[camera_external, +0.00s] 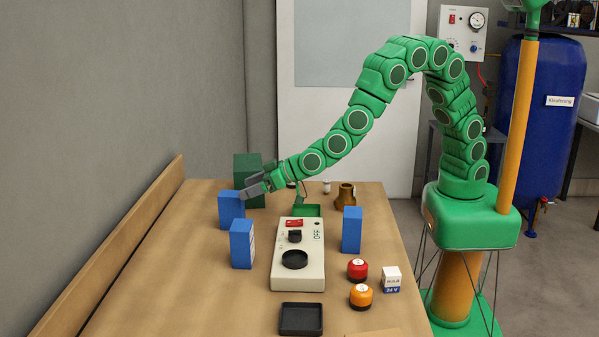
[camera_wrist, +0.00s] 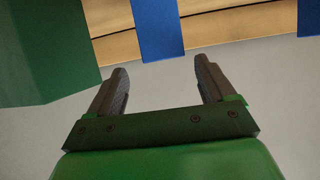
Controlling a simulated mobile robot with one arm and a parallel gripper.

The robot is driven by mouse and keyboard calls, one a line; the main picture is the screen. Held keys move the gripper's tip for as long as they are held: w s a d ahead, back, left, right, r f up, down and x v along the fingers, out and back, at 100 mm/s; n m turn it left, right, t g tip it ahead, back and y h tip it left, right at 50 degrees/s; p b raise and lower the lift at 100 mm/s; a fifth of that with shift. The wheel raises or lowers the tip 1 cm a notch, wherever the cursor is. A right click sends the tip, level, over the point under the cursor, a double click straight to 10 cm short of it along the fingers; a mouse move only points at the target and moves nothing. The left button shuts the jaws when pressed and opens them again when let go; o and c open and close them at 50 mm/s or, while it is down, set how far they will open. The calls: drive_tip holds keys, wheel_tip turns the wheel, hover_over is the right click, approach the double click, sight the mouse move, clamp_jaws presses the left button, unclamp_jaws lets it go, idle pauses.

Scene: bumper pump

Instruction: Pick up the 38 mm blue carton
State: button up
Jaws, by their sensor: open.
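Three upright blue cartons stand on the wooden bench. In the external view, one is at the far left (camera_external: 231,210), one is nearer the camera (camera_external: 242,245), and one is right of the grey control box (camera_external: 352,231). I cannot tell from the frames which is 38 mm wide. My gripper (camera_external: 251,187) is beside the top of the far left carton. In the wrist view my gripper (camera_wrist: 160,68) is open with nothing between its fingers. A blue carton (camera_wrist: 158,30) shows ahead, centred between the fingers, and another blue thing (camera_wrist: 310,18) is at the right edge.
A dark green box (camera_external: 246,165) stands just behind my gripper and fills the wrist view's left side (camera_wrist: 45,45). The grey control box (camera_external: 298,268), a brown fitting (camera_external: 345,197), red button (camera_external: 357,270), orange button (camera_external: 361,296) and black tray (camera_external: 300,319) occupy the bench.

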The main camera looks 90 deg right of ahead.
sight(225, 197)
drive_tip(key=shift+w+a+f+t, duration=0.2)
drive_tip(key=shift+w+a+t, duration=0.1)
drive_tip(key=shift+w, duration=0.1)
drive_tip(key=shift+x, duration=3.85)
drive_tip(key=shift+f, duration=0.1)
drive_tip(key=c, duration=1.1)
